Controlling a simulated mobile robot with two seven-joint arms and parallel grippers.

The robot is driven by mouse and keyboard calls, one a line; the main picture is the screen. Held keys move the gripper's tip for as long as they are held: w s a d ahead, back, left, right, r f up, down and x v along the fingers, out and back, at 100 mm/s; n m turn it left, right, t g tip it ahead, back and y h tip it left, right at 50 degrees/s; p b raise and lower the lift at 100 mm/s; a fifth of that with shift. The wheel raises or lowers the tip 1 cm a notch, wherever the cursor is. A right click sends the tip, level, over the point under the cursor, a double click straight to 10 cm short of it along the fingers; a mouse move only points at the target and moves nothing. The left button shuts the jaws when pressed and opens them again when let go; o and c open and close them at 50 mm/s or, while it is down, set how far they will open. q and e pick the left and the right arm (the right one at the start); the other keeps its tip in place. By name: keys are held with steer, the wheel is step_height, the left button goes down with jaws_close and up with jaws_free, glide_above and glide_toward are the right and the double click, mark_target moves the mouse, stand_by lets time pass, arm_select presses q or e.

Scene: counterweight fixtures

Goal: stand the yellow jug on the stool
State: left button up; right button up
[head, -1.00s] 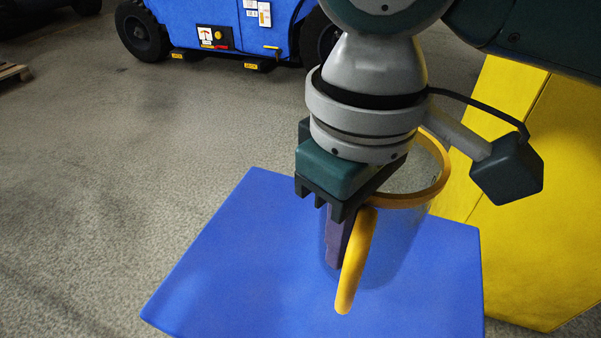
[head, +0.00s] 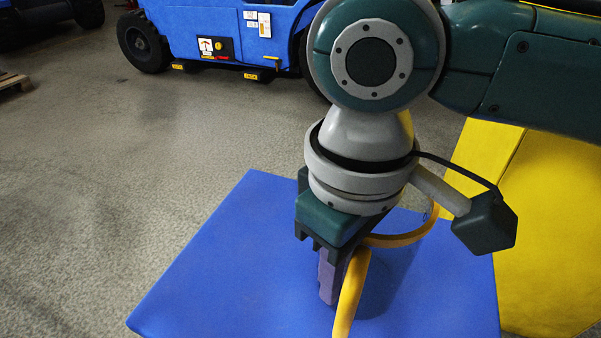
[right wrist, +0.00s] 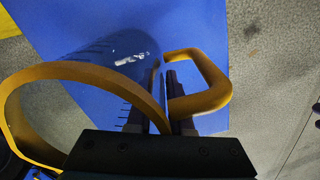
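The yellow jug (head: 350,290) has a clear body with a yellow rim and handle. It is over the blue square top of the stool (head: 215,260), roughly upright. Its lower part runs towards the bottom edge in the head view, and I cannot tell whether its base touches the top. My right gripper (head: 332,290) points down and is shut on the jug's wall beside the handle. In the right wrist view the jug's rim (right wrist: 75,70) passes between the fingers (right wrist: 158,105), with the handle (right wrist: 215,80) to the right. My left gripper is not in view.
A large yellow block (head: 555,230) stands right of the stool. A blue wheeled vehicle (head: 225,35) is at the back. The grey floor (head: 110,190) to the left is clear. Part of a wooden pallet (head: 12,83) shows at the left edge.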

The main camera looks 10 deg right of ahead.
steer(key=shift+o, duration=0.8)
steer(key=shift+r, duration=0.2)
step_height(320, 180, up, 11)
steer(key=p, duration=0.7)
steer(key=shift+r+p, duration=0.2)
steer(key=shift+p, duration=0.15)
steer(key=shift+r, duration=0.3)
